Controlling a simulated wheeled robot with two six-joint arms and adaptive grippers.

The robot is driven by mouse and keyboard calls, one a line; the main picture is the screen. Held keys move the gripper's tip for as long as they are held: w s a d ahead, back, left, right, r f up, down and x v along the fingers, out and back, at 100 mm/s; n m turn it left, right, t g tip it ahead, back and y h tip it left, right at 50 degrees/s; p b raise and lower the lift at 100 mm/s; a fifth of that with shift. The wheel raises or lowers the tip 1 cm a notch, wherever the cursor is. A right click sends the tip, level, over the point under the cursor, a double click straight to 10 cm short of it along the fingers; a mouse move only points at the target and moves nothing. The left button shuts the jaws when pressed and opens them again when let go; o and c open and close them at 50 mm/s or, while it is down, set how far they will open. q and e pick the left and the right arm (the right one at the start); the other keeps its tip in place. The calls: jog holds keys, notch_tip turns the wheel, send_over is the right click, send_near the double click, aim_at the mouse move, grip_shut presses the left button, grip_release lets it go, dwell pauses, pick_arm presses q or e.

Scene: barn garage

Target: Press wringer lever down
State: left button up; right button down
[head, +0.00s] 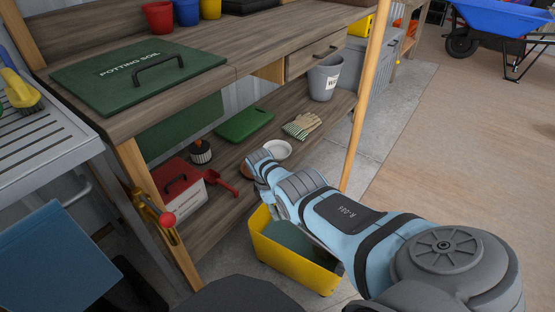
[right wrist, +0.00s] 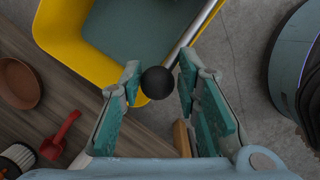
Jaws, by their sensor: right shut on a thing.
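A yellow wringer bucket (head: 290,264) with a grey-green inside stands on the floor below the bench, partly hidden by my right arm; it also shows in the right wrist view (right wrist: 62,28). A silver lever (right wrist: 194,34) with a round black knob (right wrist: 158,84) crosses the bucket's edge in the right wrist view. My right gripper (right wrist: 160,70) has its teal-padded fingers on either side of the knob, shut on the lever's end. In the head view my right arm reaches over the bucket, and the fingers cannot be made out. My left gripper is not in view.
The wooden bench's lower shelf (head: 225,210) holds a white bowl (head: 278,150), a red scoop (head: 221,185), a red-and-white box (head: 184,198) and gloves (head: 301,125). A wooden post (head: 362,90) stands beyond my arm.

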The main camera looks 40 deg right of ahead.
jog(key=shift+s+a+f, duration=0.15)
jog(key=shift+a+f, duration=0.2)
jog(key=shift+f, duration=0.05)
jog(key=c, duration=1.4)
grip_release()
jog(key=shift+c, duration=0.2)
jog(key=shift+o, duration=0.7)
jog(key=shift+w+f, duration=0.25)
jog(key=shift+w+d+f, duration=0.1)
jog(key=shift+d, duration=0.1)
jog(key=shift+r, duration=0.3)
jog(key=shift+w+r, duration=0.1)
jog(key=shift+r, duration=0.3)
jog(key=s+v, duration=0.1)
jog(key=v, duration=1)
jog(key=shift+w, duration=0.45)
